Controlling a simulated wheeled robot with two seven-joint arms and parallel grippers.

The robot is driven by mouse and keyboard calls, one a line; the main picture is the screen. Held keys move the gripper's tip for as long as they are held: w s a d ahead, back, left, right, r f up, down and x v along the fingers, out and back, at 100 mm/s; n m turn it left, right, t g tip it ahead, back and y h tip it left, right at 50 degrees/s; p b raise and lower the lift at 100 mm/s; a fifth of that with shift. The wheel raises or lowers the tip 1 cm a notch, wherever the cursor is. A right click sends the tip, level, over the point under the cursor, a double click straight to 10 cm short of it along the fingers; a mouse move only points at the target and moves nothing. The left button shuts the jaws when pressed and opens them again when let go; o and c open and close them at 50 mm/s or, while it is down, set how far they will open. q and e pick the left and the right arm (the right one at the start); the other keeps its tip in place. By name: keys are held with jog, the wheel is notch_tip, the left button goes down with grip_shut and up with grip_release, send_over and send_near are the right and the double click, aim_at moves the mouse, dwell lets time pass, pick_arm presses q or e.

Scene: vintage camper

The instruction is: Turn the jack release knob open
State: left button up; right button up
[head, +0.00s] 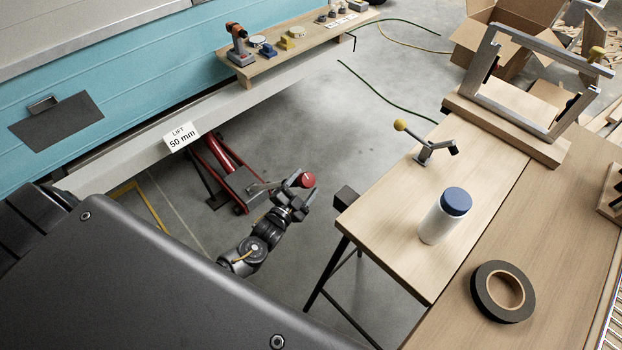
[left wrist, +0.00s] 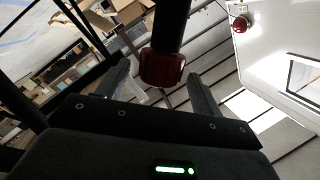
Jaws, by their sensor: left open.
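The round red knob (head: 306,180) with a small white mark on top shows at the end of my left gripper (head: 298,189) in the head view. In the left wrist view the red knob (left wrist: 162,68) sits on a dark shaft, between the two spread fingers of my left gripper (left wrist: 160,85). The fingers are open, with a visible gap on each side of the knob. The red floor jack (head: 238,180) stands beside the camper, partly hidden behind my gripper. My right gripper is not in view.
The turquoise camper (head: 130,70) is at the left, with a "LIFT 50 mm" card (head: 181,137). Grey floor is clear between.

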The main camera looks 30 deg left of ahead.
aim_at(312, 175)
pick_arm(q)
jog(key=w+b, duration=0.1)
jog(key=w, duration=0.3)
jog(key=shift+w+d, duration=0.1)
jog(key=shift+d, duration=0.05)
jog(key=shift+w, duration=0.15)
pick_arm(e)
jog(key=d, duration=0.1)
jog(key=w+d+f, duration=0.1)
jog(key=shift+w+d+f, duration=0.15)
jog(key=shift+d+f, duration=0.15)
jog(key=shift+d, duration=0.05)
